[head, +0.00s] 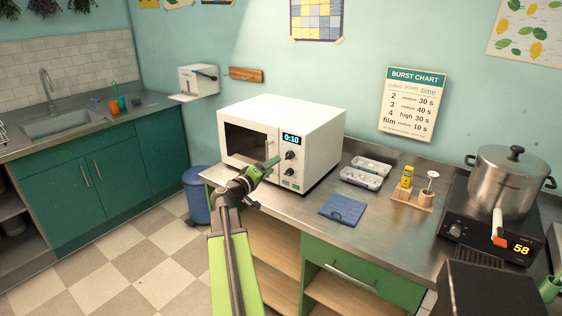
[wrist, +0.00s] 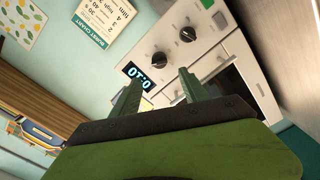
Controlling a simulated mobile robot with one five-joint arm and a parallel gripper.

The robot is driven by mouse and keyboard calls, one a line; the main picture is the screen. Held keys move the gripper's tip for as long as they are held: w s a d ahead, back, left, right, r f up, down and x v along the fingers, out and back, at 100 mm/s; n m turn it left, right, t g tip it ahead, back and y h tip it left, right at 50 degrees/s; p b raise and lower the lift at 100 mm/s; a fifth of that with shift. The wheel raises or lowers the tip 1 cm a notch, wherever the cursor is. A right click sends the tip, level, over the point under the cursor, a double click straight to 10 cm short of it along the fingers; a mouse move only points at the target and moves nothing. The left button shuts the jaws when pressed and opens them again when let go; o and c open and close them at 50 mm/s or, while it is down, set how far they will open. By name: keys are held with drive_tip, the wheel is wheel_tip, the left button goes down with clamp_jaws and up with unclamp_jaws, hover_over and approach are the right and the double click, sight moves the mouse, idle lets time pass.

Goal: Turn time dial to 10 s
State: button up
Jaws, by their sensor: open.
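The white microwave (head: 262,120) stands on the steel counter, its door closed. Its display (head: 291,140) reads 0:10, and shows rotated in the wrist view (wrist: 138,75). Two dark dials, an upper one (head: 291,154) and a lower one (head: 289,171), sit below the display. The wrist view shows the dial nearer the display (wrist: 160,58) and the farther one (wrist: 188,34). Their labels are too small to read, so I cannot tell which sets time. My gripper (head: 270,166) is open in front of the microwave; its fingers (wrist: 160,92) hold nothing and appear apart from both dials.
A burst chart (head: 412,103) hangs on the wall. A blue cloth (head: 343,209), a clear tray (head: 366,172) and a wooden stand with bottles (head: 411,199) lie right of the microwave. A pot (head: 508,181) stands on a hotplate reading 58 (head: 520,249). A blue bin (head: 196,196) is on the floor.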

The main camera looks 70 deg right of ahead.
drive_tip(key=v, duration=0.8)
drive_tip(key=shift+a, duration=0.1)
drive_tip(key=w+a+r+n+t+p, duration=0.1)
drive_tip(key=w+a+t, duration=0.1)
drive_tip(key=w+a, duration=0.45)
drive_tip(key=w+a+r+n+t+p, duration=0.1)
drive_tip(key=w+a+n+t+p, duration=0.2)
drive_tip(key=w, duration=0.6)
drive_tip(key=w+a+f+t+y+p, duration=0.1)
drive_tip(key=w+a+f+y, duration=0.15)
drive_tip(key=w+a, duration=0.45)
drive_tip(key=w+a+f+t+y+p, duration=0.1)
drive_tip(key=w+a+f+t+y, duration=0.2)
drive_tip(key=a, duration=0.9)
drive_tip(key=s+a+f+n+g+y, duration=0.1)
drive_tip(key=a+f+y, duration=0.3)
drive_tip(key=a, duration=0.7)
drive_tip(key=s+a+f+n+g+y, duration=0.1)
drive_tip(key=a+f+y, duration=0.3)
drive_tip(key=a, duration=0.8)
drive_tip(key=s+a+f+n+g+y+p, duration=0.1)
drive_tip(key=a+f+n+g+y, duration=0.1)
drive_tip(key=a, duration=0.9)
wheel_tip(320, 180, down, 3)
drive_tip(key=shift+s+a+f+n+y, duration=0.1)
drive_tip(key=shift+s+a+n+y, duration=0.35)
drive_tip(key=shift+y, duration=0.5)
